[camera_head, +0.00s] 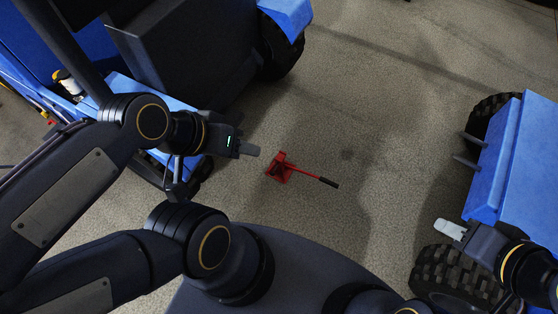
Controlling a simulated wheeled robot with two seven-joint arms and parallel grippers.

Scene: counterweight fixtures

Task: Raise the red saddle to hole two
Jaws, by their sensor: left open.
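A small red stand or jack (284,168) is on the concrete floor near the middle of the head view. A red bar with a black grip slants from it to the lower right. The saddle and any holes are too small to tell apart. My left gripper (250,151) is open, left of the red stand and apart from it in the picture. My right gripper (450,229) is at the right, in front of a blue machine and far from the stand. Its fingers overlap in this view, so its opening is unclear.
A blue and black machine with a tyre (281,47) stands at the upper left. Another blue machine (510,160) with dark prongs and a large treaded tyre (440,272) stands at the right. The floor between them is clear around the red stand.

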